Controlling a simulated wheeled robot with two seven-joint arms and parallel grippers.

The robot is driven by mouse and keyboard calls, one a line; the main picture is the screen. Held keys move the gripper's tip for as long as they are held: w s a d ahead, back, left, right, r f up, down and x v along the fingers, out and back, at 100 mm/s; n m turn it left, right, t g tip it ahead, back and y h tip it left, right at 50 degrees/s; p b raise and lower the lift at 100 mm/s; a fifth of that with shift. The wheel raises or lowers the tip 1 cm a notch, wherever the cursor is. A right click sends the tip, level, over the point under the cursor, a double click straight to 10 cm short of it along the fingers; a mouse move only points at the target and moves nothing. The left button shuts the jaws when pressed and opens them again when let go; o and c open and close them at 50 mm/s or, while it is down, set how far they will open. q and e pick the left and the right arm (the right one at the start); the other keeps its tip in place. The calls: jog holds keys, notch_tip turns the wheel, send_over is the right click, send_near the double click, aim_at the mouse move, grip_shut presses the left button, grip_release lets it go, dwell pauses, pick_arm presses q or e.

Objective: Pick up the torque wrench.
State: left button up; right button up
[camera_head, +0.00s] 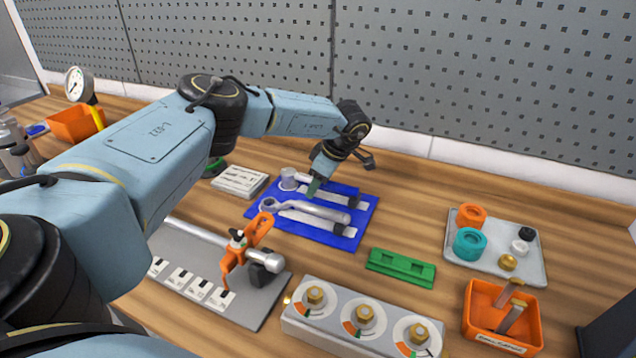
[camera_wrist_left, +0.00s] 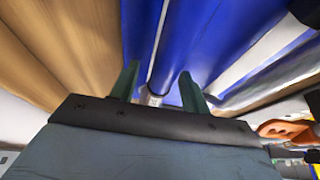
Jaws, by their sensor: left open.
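I cannot tell for sure which is the torque wrench. My left gripper (camera_head: 313,190) is open, pointing down at the rear tool. In the left wrist view, the green fingers of the gripper (camera_wrist_left: 160,85) are apart, with a thin light shaft (camera_wrist_left: 157,50) between them. My right gripper is out of view.
A grey plate (camera_head: 245,313) with an orange clamp (camera_head: 240,252) and silver tube lies in front. A green block (camera_head: 401,267), a knobbed box (camera_head: 300,333), a grey tray (camera_head: 528,267) and an orange bin (camera_head: 530,331) stand to the right. A pegboard wall (camera_head: 480,80) closes the back.

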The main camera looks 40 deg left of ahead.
pick_arm(q)
jog(key=shift+c, duration=0.4)
grip_shut()
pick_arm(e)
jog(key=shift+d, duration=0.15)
pick_arm(q)
jog(key=shift+r, duration=0.1)
notch_tip(320, 180, up, 9)
jog(key=shift+w+r+p, duration=0.1)
jog(key=shift+p, duration=0.35)
jog(key=shift+r, duration=0.35)
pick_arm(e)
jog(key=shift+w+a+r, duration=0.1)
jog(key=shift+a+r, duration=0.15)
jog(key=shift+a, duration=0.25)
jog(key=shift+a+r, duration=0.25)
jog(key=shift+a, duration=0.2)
